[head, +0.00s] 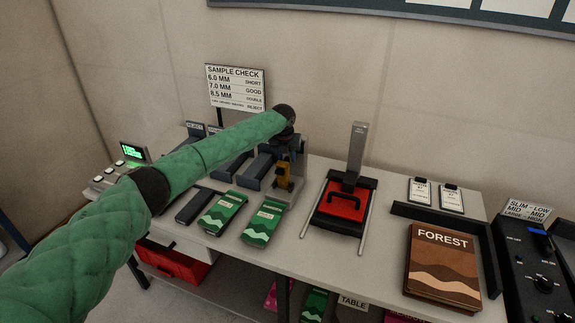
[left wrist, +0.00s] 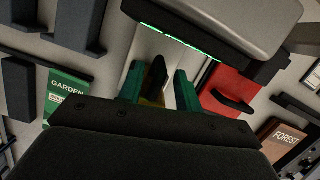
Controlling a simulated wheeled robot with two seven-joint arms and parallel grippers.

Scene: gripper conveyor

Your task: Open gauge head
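The gauge (head: 300,158) is a grey upright device at the middle of the table, partly hidden behind my left arm and wrist. In the left wrist view its grey head (left wrist: 225,22) hangs across the top, with a thin green lit line along its edge. A yellow piece (head: 283,177) shows low at the gauge's front. A gap shows on the right side, and contact is unclear. My right gripper is not in view.
Green packets (head: 263,222) lie in front of the gauge. A brown FOREST book (head: 443,262) lies in a dark corner frame. A control box (head: 540,275) is far right. A SAMPLE CHECK sign (head: 235,88) stands behind.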

